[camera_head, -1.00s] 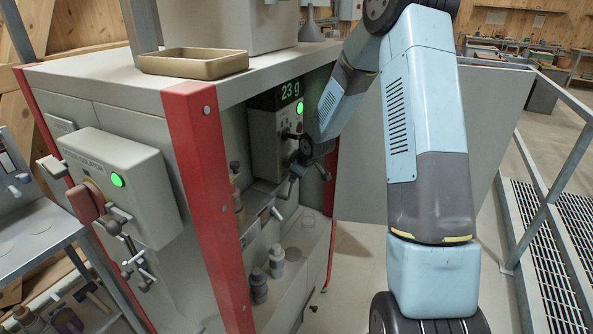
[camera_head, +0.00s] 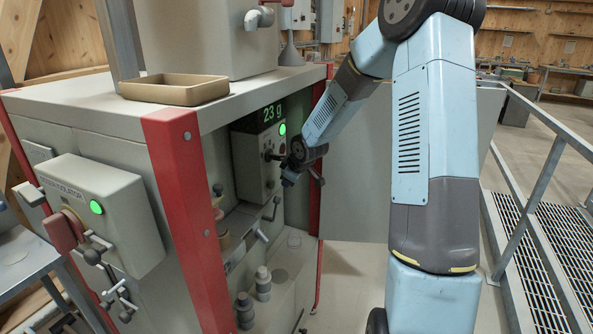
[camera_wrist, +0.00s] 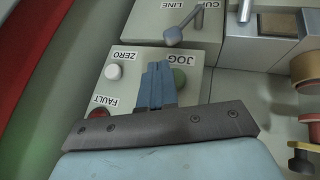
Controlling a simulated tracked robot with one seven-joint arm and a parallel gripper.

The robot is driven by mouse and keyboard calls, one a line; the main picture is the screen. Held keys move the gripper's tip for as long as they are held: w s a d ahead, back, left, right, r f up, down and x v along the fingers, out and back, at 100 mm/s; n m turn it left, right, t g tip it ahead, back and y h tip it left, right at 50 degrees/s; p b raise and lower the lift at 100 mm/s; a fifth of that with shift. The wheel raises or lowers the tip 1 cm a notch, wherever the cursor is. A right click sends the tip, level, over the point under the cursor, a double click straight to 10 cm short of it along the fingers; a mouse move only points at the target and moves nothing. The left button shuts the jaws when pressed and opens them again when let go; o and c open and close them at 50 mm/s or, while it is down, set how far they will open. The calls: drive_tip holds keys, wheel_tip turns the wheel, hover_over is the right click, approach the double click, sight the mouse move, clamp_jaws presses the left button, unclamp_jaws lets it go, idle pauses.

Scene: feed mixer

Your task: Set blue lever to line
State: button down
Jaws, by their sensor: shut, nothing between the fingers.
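A blue-grey lever (camera_wrist: 176,34) with a rounded knob sits at the top of the wrist view, on a grey box lettered "LINE" and another word that is partly cut off. The lettering appears upside down. My gripper (camera_wrist: 158,68) points its two blue fingers, pressed together, at a panel with "ZERO", "JOG" and "FAULT" buttons. The lever is apart from the fingertips, above and right of them in this view. In the head view my gripper (camera_head: 289,180) is in front of the panel inside the red-framed machine. Its fingertips are too small to tell there.
The panel (camera_head: 247,165) has a green light and a "23 g" display (camera_head: 272,114) above it. A red post (camera_head: 188,215) stands left of the opening. Bottles (camera_head: 246,308) stand low inside. An isolator box (camera_head: 105,210) is on the left side. A tan tray (camera_head: 175,89) sits on top.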

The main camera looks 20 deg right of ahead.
drive_tip(key=shift+d+r, duration=1.6)
drive_tip(key=shift+r, duration=0.3)
drive_tip(key=shift+r, duration=0.1)
drive_tip(key=s+r+m+g+h, duration=0.1)
drive_tip(key=s+r+m+h, duration=0.15)
drive_tip(key=s+r, duration=0.7)
drive_tip(key=s+r+m+h, duration=0.25)
drive_tip(key=s+r, duration=0.35)
drive_tip(key=s, duration=0.7)
drive_tip(key=s+r+m+y, duration=0.1)
drive_tip(key=s+r+m, duration=0.1)
drive_tip(key=s, duration=0.7)
drive_tip(key=s+a+r+m+y, duration=0.1)
drive_tip(key=s+r+m, duration=0.1)
drive_tip(key=s, duration=0.7)
drive_tip(key=shift+a+m+y, duration=0.15)
drive_tip(key=shift+m+y, duration=0.25)
drive_tip(key=shift+m, duration=0.2)
